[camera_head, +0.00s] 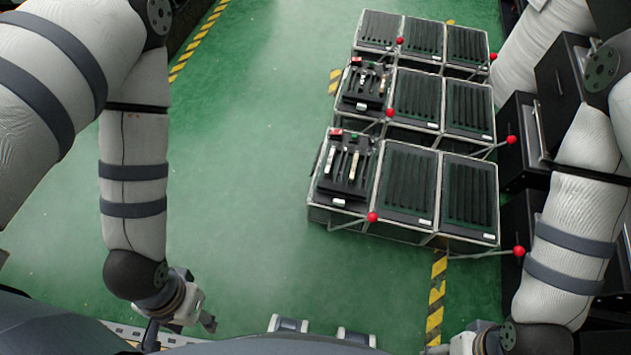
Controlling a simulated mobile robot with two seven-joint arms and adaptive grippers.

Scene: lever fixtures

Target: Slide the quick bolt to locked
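Metal-framed fixtures with dark tops stand in rows at centre right. Thin rods with red ball knobs stick out from them: one at the near front (372,217), one at the near right (519,251) and others farther back. I cannot tell which part is the quick bolt or whether it is locked. My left gripper (184,326) is low at the left, well apart from the fixtures, with its fingers spread and nothing seen between them. My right gripper (450,347) is at the bottom edge, partly cut off, and its fingers are unclear.
The near-left fixture (318,197) carries small metal and red parts on its dark panel. Black cabinets (520,143) stand close on the right. The green floor (245,150) is clear between my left arm and the fixtures. Yellow-black tape (436,290) marks the floor.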

